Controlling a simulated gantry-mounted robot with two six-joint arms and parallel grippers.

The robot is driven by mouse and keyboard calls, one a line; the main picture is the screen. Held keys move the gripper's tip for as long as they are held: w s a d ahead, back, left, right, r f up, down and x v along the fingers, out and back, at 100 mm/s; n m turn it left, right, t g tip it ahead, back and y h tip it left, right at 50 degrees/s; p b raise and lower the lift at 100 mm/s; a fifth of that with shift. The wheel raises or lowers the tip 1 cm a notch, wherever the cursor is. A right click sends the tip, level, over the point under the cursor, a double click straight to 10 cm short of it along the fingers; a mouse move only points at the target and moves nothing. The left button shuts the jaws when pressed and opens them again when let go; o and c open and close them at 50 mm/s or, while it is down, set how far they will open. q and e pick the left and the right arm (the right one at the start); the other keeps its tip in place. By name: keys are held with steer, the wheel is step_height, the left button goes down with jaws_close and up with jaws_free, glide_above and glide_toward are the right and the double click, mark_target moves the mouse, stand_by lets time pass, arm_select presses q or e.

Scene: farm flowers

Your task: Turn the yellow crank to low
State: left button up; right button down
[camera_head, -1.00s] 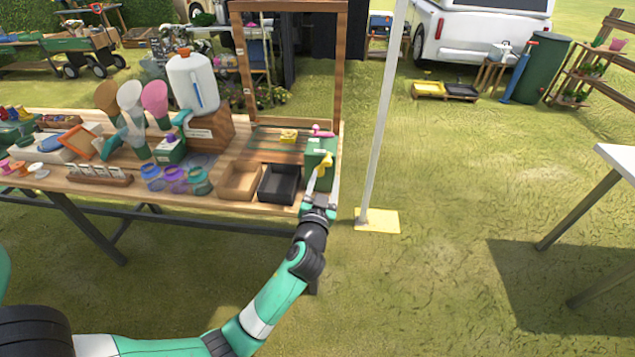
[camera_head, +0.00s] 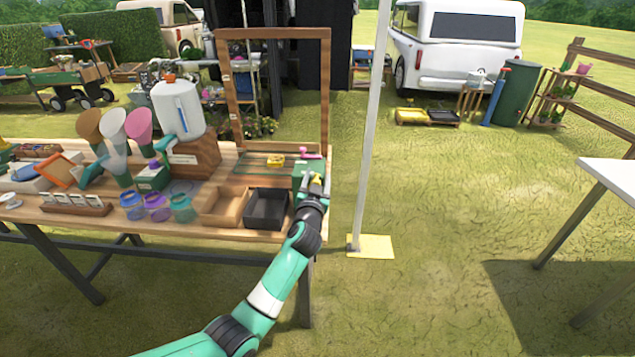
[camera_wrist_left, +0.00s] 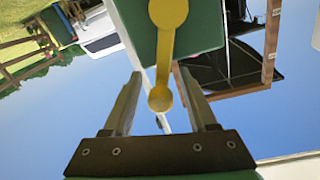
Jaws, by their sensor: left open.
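The yellow crank (camera_wrist_left: 169,45) is on a green box (camera_wrist_left: 201,28) in the left wrist view. Its round knob lies between the fingers of my left gripper (camera_wrist_left: 162,100), with gaps on both sides. In the head view my left gripper (camera_head: 314,185) is at the right end of the wooden table, in front of the green box (camera_head: 300,172), and the small yellow crank (camera_head: 317,182) shows between its fingers. A pink handle (camera_head: 306,153) is at the box's top. I cannot read any low mark. My right gripper is not in view.
A black tray (camera_head: 268,208) and a wooden tray (camera_head: 224,205) stand left of my gripper on the table. A wooden frame (camera_head: 326,95) rises behind. A white pole (camera_head: 368,150) stands right of the table, with open grass beyond.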

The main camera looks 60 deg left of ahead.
arm_select(q)
steer(key=shift+w+r, duration=0.15)
steer(key=shift+w, duration=0.1)
jaws_close()
steer(key=shift+s+a, duration=0.1)
steer(key=shift+s, duration=0.2)
